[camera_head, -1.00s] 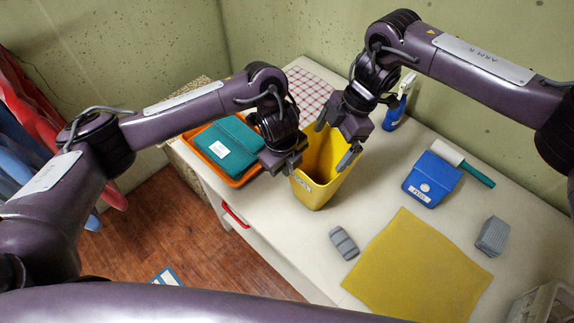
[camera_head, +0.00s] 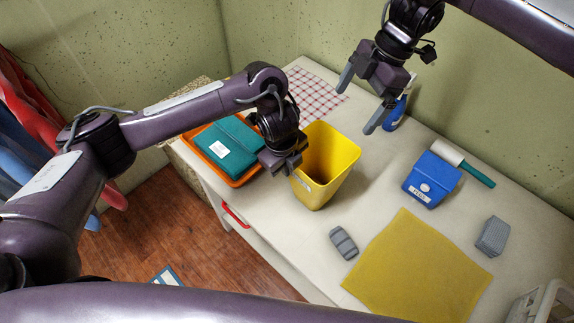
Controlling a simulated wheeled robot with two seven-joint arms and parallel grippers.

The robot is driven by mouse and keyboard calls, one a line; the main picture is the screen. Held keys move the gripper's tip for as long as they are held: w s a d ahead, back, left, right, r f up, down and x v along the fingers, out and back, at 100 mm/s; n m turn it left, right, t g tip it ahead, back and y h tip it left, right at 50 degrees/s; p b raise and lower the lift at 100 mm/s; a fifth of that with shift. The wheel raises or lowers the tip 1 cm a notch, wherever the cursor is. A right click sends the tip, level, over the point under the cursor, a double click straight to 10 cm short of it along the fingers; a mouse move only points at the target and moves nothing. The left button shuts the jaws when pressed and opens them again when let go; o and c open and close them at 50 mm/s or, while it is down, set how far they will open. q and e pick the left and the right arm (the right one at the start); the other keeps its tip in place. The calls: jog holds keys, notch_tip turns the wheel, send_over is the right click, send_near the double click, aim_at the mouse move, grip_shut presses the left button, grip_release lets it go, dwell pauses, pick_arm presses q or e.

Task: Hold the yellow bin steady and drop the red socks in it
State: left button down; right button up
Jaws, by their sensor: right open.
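The yellow bin (camera_head: 327,180) stands upright on the white table, its mouth facing up. My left gripper (camera_head: 286,170) is at the bin's left rim and appears shut on it. My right gripper (camera_head: 357,107) is open and empty, its fingers spread, raised above and to the right of the bin. No red socks show in view. The part of the bin's inside that I can see holds nothing; its bottom is hidden.
An orange tray (camera_head: 240,183) with a teal folded cloth (camera_head: 228,144) lies left of the bin. A grey rolled item (camera_head: 343,242), yellow cloth (camera_head: 418,270), blue box (camera_head: 432,180), brush roller (camera_head: 470,168), grey block (camera_head: 493,236) and spray bottle (camera_head: 394,114) occupy the right side.

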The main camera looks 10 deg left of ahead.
dwell(0.3)
pick_arm(q)
jog(key=c, duration=1.6)
grip_release()
jog(key=r, duration=0.8)
jog(key=s+a+r, duration=0.1)
jog(key=r, duration=0.3)
jog(key=shift+s, duration=0.1)
jog(key=shift+f, duration=0.1)
